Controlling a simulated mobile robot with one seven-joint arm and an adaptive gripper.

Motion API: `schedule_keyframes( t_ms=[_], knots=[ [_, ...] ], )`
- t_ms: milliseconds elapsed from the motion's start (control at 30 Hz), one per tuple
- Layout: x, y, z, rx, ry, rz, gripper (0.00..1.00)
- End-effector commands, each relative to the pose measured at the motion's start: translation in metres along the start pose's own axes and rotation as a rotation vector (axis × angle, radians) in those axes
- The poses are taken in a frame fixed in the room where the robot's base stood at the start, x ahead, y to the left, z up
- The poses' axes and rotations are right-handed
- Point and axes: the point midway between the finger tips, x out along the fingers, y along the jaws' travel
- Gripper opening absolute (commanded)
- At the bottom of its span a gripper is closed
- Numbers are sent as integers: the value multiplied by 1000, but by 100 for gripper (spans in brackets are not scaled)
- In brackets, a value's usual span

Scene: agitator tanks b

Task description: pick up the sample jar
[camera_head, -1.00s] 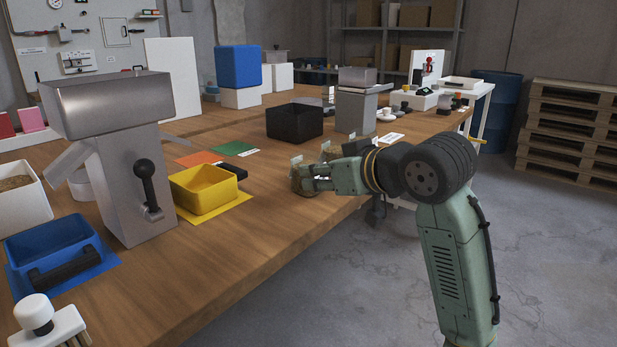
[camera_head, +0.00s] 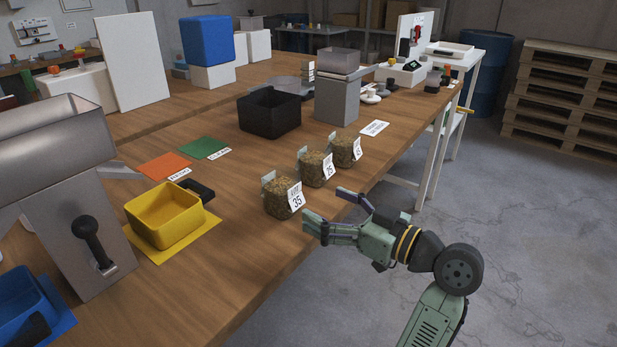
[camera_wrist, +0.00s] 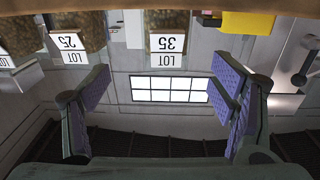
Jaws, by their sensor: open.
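Three sample jars with brown grainy contents and white lot labels stand in a row near the table's front edge. In the head view, the nearest is the LOT 35 jar (camera_head: 279,201), then a middle jar (camera_head: 315,171) and a far jar (camera_head: 344,152). My gripper (camera_head: 325,209) is open and empty, just right of the LOT 35 jar, beyond the table edge and apart from it. In the wrist view the LOT 35 jar (camera_wrist: 166,21) shows upside down beyond my open fingers (camera_wrist: 165,85), with the LOT 25 jar (camera_wrist: 75,28) to its left.
A yellow bin (camera_head: 165,215) and a grey machine with a black lever (camera_head: 92,238) stand left of the jars. A black bin (camera_head: 270,113) and a grey hopper unit (camera_head: 338,92) stand behind them. Floor right of the table is open.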

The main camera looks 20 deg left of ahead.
Motion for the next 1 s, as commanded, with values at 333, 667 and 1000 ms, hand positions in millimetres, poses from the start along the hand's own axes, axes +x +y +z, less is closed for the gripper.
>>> schedule_keyframes(
  t_ms=[333,667,1000],
  knots=[
    [48,-2,1,1,1,-5,78],
    [82,-8,8,5,-1,-6,78],
    [108,-8,12,0,0,-2,78]
  ],
)
